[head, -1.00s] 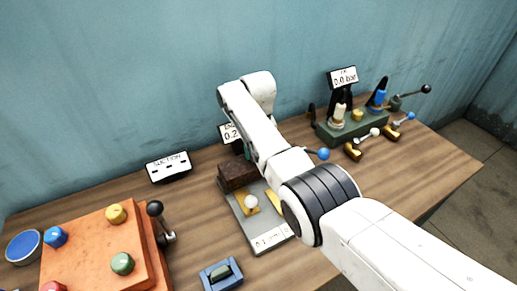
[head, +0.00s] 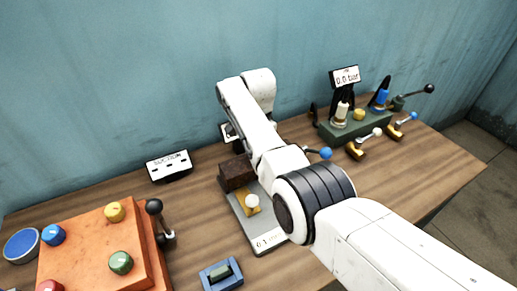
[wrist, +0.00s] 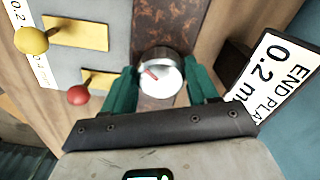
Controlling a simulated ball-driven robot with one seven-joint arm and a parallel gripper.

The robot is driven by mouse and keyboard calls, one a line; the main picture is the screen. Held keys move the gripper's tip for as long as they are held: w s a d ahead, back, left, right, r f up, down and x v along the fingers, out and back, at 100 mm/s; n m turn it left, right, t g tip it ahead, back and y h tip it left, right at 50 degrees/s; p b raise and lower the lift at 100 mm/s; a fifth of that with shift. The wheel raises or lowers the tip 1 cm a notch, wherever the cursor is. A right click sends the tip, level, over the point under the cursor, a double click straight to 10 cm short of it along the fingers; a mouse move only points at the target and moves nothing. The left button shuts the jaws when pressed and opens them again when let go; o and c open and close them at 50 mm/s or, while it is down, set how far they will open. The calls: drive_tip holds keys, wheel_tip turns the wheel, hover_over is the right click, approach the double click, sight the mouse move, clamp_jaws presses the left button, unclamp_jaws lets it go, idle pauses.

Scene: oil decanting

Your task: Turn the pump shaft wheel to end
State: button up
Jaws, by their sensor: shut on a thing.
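The shaft wheel is a round silver knob (wrist: 160,62) with a white face and a red mark, set at a rusty brown block (head: 237,172). In the wrist view the green fingers of my gripper (wrist: 162,84) stand on either side of the wheel and are shut on it. In the head view my arm hides the wheel and the gripper. The red mark points to the upper left in the wrist view.
An "END PLAY" display (wrist: 283,80) stands close beside the gripper. A yellow knob (wrist: 31,40) and a red knob (wrist: 78,95) sit on the grey plate. An orange box (head: 95,245) and a green pump unit (head: 357,124) flank my arm.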

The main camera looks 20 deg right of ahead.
drive_tip(key=m, duration=0.2)
drive_tip(key=m+b, duration=0.1)
drive_tip(key=m, duration=0.3)
drive_tip(key=shift+w, duration=0.25)
drive_tip(key=shift+w+r+m+b, duration=0.15)
drive_tip(key=shift+m+b, duration=0.5)
drive_tip(key=shift+m, duration=1.75)
drive_tip(key=o, duration=1.1)
drive_tip(key=shift+c, duration=0.2)
wheel_tip(320, 180, up, 11)
drive_tip(key=b, duration=0.1)
drive_tip(key=shift+f, duration=0.2)
